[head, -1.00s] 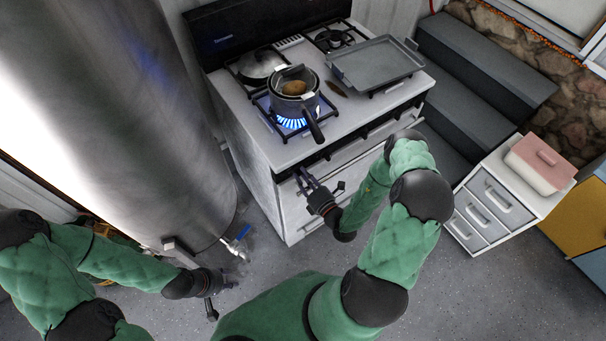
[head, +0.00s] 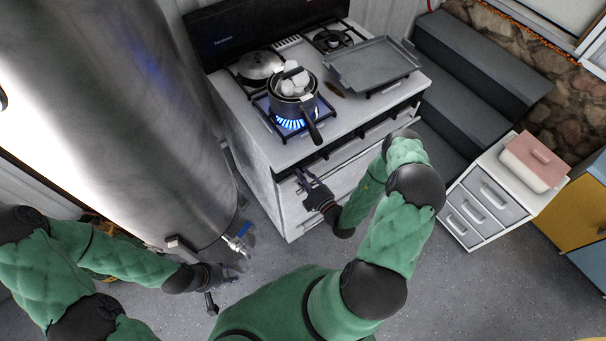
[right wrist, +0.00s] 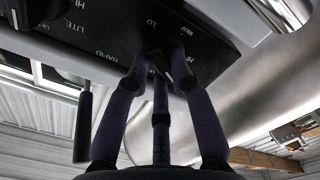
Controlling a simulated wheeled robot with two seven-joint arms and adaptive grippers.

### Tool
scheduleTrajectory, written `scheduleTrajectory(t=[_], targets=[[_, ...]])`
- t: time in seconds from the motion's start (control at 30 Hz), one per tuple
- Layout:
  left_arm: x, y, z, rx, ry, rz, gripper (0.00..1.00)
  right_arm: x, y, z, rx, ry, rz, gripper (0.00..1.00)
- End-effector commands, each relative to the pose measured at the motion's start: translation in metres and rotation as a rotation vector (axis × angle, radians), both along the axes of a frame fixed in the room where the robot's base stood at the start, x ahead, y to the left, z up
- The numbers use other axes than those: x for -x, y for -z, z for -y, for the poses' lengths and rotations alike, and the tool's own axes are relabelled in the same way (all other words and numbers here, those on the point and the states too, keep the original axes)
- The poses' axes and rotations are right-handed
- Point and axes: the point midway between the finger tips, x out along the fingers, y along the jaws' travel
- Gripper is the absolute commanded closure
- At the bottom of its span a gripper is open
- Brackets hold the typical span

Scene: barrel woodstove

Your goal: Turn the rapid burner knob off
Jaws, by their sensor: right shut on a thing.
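The stove (head: 268,150) stands at the top middle of the head view. Its front-left burner burns with a blue flame (head: 291,124) under a dark pot (head: 290,103). In the right wrist view the dark control panel (right wrist: 105,38) carries the words RAPID, LITE, LO, MED and HI. My right gripper (right wrist: 162,62) is at this panel, its fingers shut around a dark knob (right wrist: 180,72) beside the RAPID mark; the fingers partly hide it. The right gripper also shows at the stove's front edge in the head view (head: 303,180). My left gripper (head: 229,279) hangs low beside the metal tank, its opening unclear.
A large metal tank (head: 120,110) with a blue-handled tap (head: 240,236) stands left of the stove. A grey griddle (head: 372,62) and a lidded pan (head: 260,65) sit on the stove top. Dark steps (head: 470,75) and a white drawer unit (head: 487,208) stand to the right.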

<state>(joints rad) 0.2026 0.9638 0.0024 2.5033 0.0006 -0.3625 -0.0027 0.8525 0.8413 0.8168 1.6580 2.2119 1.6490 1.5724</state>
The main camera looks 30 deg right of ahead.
Motion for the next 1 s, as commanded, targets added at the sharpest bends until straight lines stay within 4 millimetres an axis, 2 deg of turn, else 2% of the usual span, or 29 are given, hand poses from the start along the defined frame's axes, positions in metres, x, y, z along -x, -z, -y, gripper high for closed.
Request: scheduleTrajectory(t=[0.7,1.0], targets=[[-0.0001,-0.0083,0.0,0.0,0.0,0.0,0.6,0.0005,0.0031,0.0016,-0.677,0.0,-0.057,1.0],[0.0,-0.009,0.0,0.0,0.0,0.0,0.6,0.0003,0.0043,0.0024,-0.914,0.001,-0.076,1.0]])
